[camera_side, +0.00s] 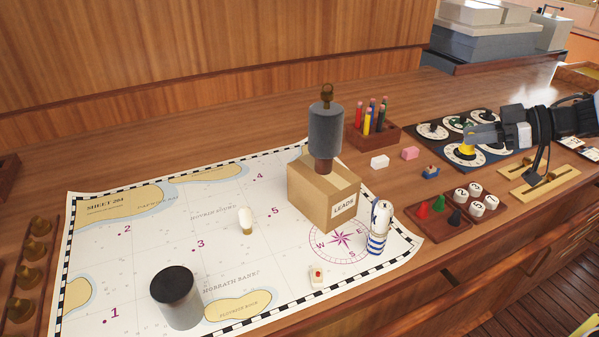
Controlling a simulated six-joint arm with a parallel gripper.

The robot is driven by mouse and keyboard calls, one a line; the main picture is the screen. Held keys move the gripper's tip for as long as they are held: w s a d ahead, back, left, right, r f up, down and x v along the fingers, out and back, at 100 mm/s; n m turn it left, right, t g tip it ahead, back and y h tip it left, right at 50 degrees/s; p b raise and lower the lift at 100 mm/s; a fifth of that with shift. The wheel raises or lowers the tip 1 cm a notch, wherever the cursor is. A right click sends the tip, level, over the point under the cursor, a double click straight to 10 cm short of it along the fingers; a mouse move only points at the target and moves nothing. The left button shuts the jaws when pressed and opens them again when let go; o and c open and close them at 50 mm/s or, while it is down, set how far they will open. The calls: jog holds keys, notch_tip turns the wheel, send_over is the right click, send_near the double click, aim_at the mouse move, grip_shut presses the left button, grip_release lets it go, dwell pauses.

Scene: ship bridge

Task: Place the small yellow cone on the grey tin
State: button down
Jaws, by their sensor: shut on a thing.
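The small yellow cone (467,153) is at the right, over a white round dial on a dark mat. My gripper (474,142) reaches in from the right and is shut on the cone. The fingers partly hide it, and I cannot tell whether it touches the dial. A grey tin (182,306) with a dark top stands upright on the chart at the lower left, far from my gripper. Its top looks bare.
A cardboard box (322,196) marked LEADS stands on the chart (160,245), with a tall grey cylinder (325,130) on it.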

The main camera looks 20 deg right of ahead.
notch_tip(320, 180, up, 6)
jog(key=shift+r, duration=0.25)
jog(key=w+a+n+g+y, duration=0.1)
jog(key=w+a, duration=0.1)
jog(key=a, duration=0.8)
jog(key=w+a+n+g+y, duration=0.1)
jog(key=w+a, duration=0.2)
jog(key=a, duration=0.8)
jog(key=s+a+n+g, duration=0.1)
jog(key=s+a, duration=0.5)
jog(key=a, duration=0.6)
jog(key=s+a+n+g, duration=0.1)
jog(key=s+a, duration=0.4)
jog(key=a, duration=0.6)
jog(key=shift+y, duration=0.5)
jog(key=shift+s+f, duration=0.1)
jog(key=shift+f, duration=2.65)
